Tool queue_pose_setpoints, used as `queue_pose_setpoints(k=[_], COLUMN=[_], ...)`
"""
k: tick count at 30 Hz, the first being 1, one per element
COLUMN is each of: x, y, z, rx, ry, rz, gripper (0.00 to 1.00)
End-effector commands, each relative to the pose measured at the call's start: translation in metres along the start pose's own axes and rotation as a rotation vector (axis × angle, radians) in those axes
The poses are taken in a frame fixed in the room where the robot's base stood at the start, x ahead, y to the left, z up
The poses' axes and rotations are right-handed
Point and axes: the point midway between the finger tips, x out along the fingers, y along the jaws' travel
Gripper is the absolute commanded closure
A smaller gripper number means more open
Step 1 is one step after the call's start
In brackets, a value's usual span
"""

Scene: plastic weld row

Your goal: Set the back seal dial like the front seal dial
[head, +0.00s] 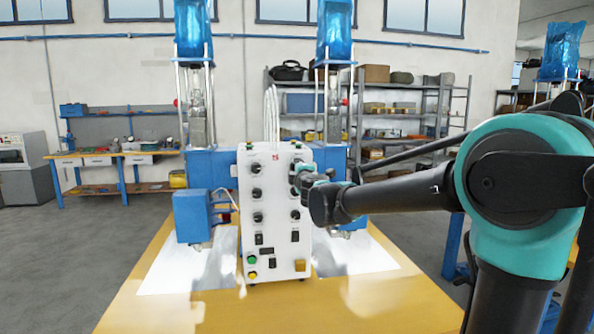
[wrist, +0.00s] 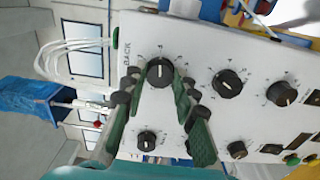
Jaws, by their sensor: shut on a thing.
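A white control panel (head: 275,240) stands upright on the yellow table, with black dials in two columns. My gripper (head: 302,178) is at the top dial of the right column. In the wrist view, where the panel appears turned sideways, the green fingers of my gripper (wrist: 158,82) are shut on the black dial (wrist: 160,71) beside the word BACK. The matching top dial of the other column (wrist: 147,140) is free; it also shows in the head view (head: 255,168).
More dials sit close by, including one (wrist: 228,83) beside my right finger. Rocker switches (head: 259,239) and green and yellow buttons (head: 252,274) are lower on the panel. White cables (head: 271,115) rise behind it. Blue machine heads (head: 192,215) flank the panel.

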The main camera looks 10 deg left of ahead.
Motion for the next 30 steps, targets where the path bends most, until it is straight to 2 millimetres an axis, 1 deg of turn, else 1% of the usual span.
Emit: queue_pose_setpoints(k=[8,9,13,23,26,30], x=[-0.001,-0.001,0.0,-0.002,-0.008,-0.027], y=[-0.001,-0.001,0.0,0.0,0.0,0.0], z=[0.0,0.0,0.0,0.0,0.0,0.0], rx=[0.0,0.0,-0.001,-0.001,-0.001,-0.001], ry=[0.0,0.0,0.0,0.0,0.001,0.001], rz=[0.0,0.0,0.0,0.0,0.0,0.0], gripper=[1.0,0.67,0.51,0.51,0.51,0.51])
